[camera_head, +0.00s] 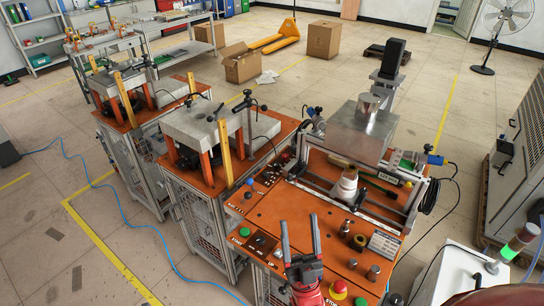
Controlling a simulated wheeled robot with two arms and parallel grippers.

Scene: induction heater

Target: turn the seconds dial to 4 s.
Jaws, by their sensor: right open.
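A small dark panel with a round dial (261,241) sits at the left front of the orange bench top (300,205). Its markings are too small to read, so I cannot tell its setting or be sure it is the seconds dial. My right gripper (299,220) is open and empty above the front of the bench. Its two dark fingers point away from me, just right of the panel and apart from it. My left gripper is not in view.
A green button (244,231) is left of the panel. A red emergency button (338,287) and small metal cylinders (373,272) stand at the right front. Behind is the metal heater box (360,132) over a white part (347,185). The bench top's middle is mostly clear.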

